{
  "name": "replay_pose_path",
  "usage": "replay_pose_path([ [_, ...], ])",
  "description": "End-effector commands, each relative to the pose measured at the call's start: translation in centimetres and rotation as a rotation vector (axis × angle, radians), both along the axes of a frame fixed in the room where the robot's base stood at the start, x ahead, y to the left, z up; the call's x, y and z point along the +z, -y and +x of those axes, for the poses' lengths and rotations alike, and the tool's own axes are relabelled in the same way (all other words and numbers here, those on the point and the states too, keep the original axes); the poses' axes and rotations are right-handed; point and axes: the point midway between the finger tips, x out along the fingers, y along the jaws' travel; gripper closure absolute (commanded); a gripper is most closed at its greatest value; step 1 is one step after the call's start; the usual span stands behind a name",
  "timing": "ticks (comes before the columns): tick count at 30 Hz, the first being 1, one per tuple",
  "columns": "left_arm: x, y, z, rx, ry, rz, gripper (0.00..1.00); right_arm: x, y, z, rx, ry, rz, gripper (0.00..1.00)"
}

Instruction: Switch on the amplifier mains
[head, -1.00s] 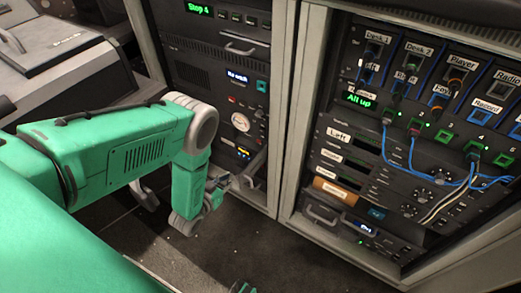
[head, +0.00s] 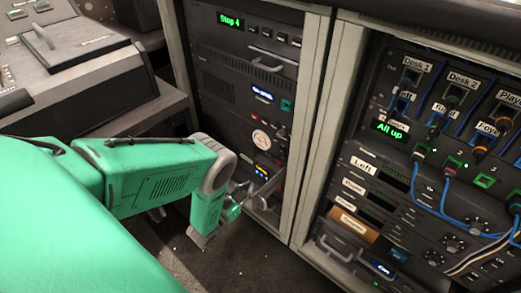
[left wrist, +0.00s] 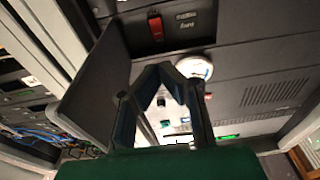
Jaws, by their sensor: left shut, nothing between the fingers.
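My left gripper (head: 238,200) is low in front of the left rack (head: 310,120) in the head view. In the left wrist view its dark fingers (left wrist: 160,70) are shut with nothing between them. Beyond them is a dark panel with a red switch (left wrist: 156,27) beside a small label too small to read. A round white dial (left wrist: 196,68) lies just past the fingertips and also shows in the head view (head: 261,139). The fingers look apart from the switch. I cannot tell the switch's position. My right gripper is not in view.
A dark flat plate (left wrist: 95,80) stands out beside the fingers in the left wrist view. The right rack (head: 350,110) holds blue cables (head: 428,205) and labelled modules. A grey console (head: 75,80) stands at left. Dark floor lies below.

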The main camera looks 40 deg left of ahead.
Motion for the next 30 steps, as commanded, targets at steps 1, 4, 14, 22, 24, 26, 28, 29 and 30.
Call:
replay_pose_path([
  [1, 0.1, 0.2, 0.8, -0.001, 0.003, 0.001, 1.0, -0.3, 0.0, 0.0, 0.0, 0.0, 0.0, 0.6],
  [4, 0.3, 0.4, 2.6, -0.002, 0.004, 0.001, 1.0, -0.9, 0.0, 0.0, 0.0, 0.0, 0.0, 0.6],
  [14, 0.9, 0.8, 9.4, -0.001, 0.004, -0.001, 1.0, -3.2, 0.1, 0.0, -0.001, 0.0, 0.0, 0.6],
  [22, 1.4, 1.0, 12.6, 0.0, 0.001, -0.001, 1.0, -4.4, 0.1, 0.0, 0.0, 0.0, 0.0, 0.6],
  [24, 1.5, 1.1, 12.9, 0.0, 0.0, -0.001, 1.0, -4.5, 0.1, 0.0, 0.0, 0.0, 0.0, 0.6],
  [26, 1.6, 1.1, 13.0, 0.0, 0.0, -0.001, 1.0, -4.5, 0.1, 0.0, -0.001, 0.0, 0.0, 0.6],
  [28, 1.6, 1.1, 13.0, 0.0, 0.0, -0.001, 1.0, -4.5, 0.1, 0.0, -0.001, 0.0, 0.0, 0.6],
  [29, 1.6, 1.1, 13.0, 0.0, 0.0, -0.001, 1.0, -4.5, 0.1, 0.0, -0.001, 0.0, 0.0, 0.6],
  [30, 1.6, 1.1, 13.0, 0.0, 0.0, -0.001, 1.0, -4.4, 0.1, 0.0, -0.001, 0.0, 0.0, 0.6],
])
